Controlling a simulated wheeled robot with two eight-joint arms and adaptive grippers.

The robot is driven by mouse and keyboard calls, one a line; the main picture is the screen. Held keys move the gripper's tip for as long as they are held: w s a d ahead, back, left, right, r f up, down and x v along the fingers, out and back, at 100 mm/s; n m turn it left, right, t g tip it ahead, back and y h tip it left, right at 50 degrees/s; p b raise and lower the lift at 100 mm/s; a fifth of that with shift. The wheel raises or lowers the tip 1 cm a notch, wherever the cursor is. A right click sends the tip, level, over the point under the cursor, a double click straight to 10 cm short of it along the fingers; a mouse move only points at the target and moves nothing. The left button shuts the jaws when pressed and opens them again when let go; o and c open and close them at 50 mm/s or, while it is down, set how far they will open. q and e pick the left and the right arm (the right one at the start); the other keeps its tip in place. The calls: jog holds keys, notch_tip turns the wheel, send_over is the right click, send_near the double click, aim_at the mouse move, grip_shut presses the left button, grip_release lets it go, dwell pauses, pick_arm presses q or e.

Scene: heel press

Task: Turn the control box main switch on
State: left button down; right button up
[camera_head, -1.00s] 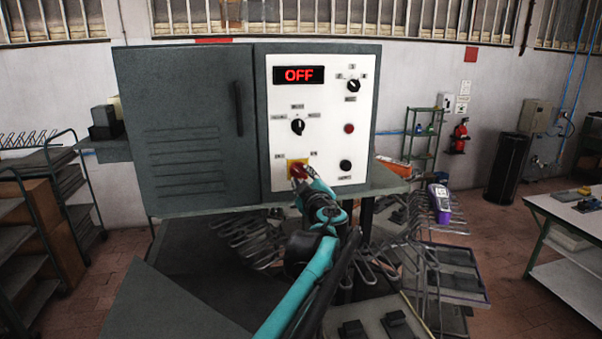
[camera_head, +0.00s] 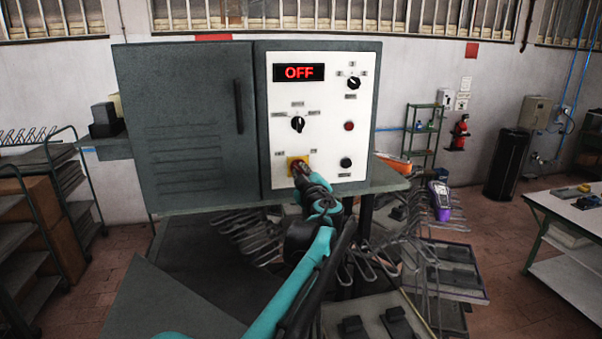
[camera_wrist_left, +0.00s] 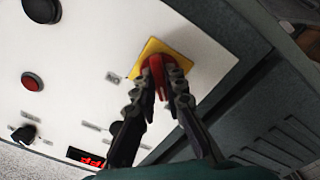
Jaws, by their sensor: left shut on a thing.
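The control box (camera_head: 185,125) has a white panel with a red display (camera_head: 299,72) reading OFF. The main switch (camera_head: 295,160) is a red knob on a yellow plate at the panel's lower left. In the left wrist view the red knob (camera_wrist_left: 155,64) sits between the fingers on its yellow plate (camera_wrist_left: 181,59). My left gripper (camera_head: 303,172) reaches the switch from below right and is shut on the red knob. Its fingertips (camera_wrist_left: 162,82) hide part of the knob. My right gripper is not in view.
The panel also has a black selector (camera_head: 297,124), an upper black selector (camera_head: 353,83), a red button (camera_head: 349,126) and a black button (camera_head: 346,162). Metal hangers and trays lie below the box. A purple device (camera_head: 440,200) stands to the right.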

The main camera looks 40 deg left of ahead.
pick_arm(q)
jog(key=m+b, duration=0.1)
jog(key=m, duration=0.3)
jog(key=shift+m, duration=0.4)
jog(key=m, duration=0.4)
jog(key=shift+m+b, duration=0.3)
jog(key=shift+b, duration=0.1)
jog(key=m, duration=0.4)
jog(key=shift+m+b, duration=0.45)
jog(key=shift+m, duration=1.75)
jog(key=c, duration=1.6)
grip_release()
